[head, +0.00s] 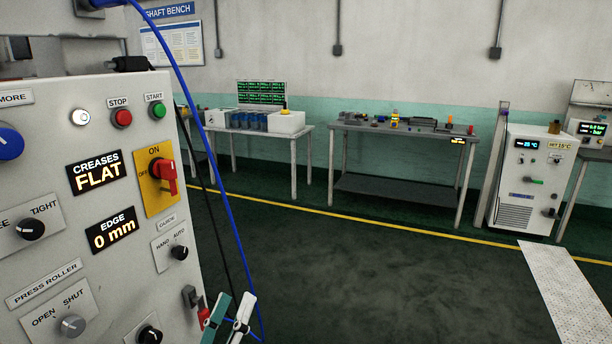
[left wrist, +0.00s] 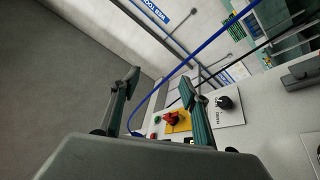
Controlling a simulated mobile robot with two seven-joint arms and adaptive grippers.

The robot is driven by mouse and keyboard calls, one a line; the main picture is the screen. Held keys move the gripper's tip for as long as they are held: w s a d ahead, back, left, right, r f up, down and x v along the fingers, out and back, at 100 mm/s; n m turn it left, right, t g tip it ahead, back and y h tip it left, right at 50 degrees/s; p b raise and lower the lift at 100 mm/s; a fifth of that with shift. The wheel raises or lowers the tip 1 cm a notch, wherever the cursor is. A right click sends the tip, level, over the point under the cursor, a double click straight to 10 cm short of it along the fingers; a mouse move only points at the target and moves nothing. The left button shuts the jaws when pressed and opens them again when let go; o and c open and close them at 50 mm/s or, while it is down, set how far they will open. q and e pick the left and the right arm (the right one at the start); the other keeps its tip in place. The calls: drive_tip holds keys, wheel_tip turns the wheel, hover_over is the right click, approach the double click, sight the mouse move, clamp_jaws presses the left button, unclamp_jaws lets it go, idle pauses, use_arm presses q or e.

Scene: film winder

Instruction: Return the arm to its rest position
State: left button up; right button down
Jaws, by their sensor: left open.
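My left gripper (head: 232,318) shows at the bottom of the head view, just right of the control panel's lower right edge. Its fingers are spread, with nothing between them. In the left wrist view the two fingers (left wrist: 160,82) stand apart, and the red switch on its yellow plate shows beyond the right finger. The grey control panel (head: 90,250) fills the left of the head view. It carries a red rotary switch (head: 165,172), and its displays read "CREASES FLAT" (head: 98,172) and "EDGE 0 mm" (head: 111,229). My right gripper is not in view.
A blue cable (head: 209,135) hangs down along the panel's right side, close to my left gripper. A grey bench (head: 400,130), a white table (head: 306,131) and a chiller-like cabinet (head: 525,165) stand along the wall. The green floor (head: 370,270) in between is clear.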

use_arm(q)
drive_tip(key=s+a+f+m+g, duration=0.1)
drive_tip(key=s+f+m+g, duration=0.15)
drive_tip(key=f, duration=0.65)
drive_tip(key=s+f+m+g, duration=0.1)
drive_tip(key=s+f+g, duration=0.2)
drive_tip(key=f, duration=0.6)
drive_tip(key=s+a+f+m+g+y, duration=0.3)
drive_tip(key=s+f+g, duration=0.3)
drive_tip(key=s+f, duration=0.8)
wheel_tip(320, 180, down, 4)
drive_tip(key=shift+a+r+m, duration=0.25)
drive_tip(key=shift+a+m, duration=0.3)
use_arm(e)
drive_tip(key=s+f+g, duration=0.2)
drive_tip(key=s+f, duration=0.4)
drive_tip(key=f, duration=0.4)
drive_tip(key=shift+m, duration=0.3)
use_arm(q)
drive_tip(key=shift+w, duration=0.1)
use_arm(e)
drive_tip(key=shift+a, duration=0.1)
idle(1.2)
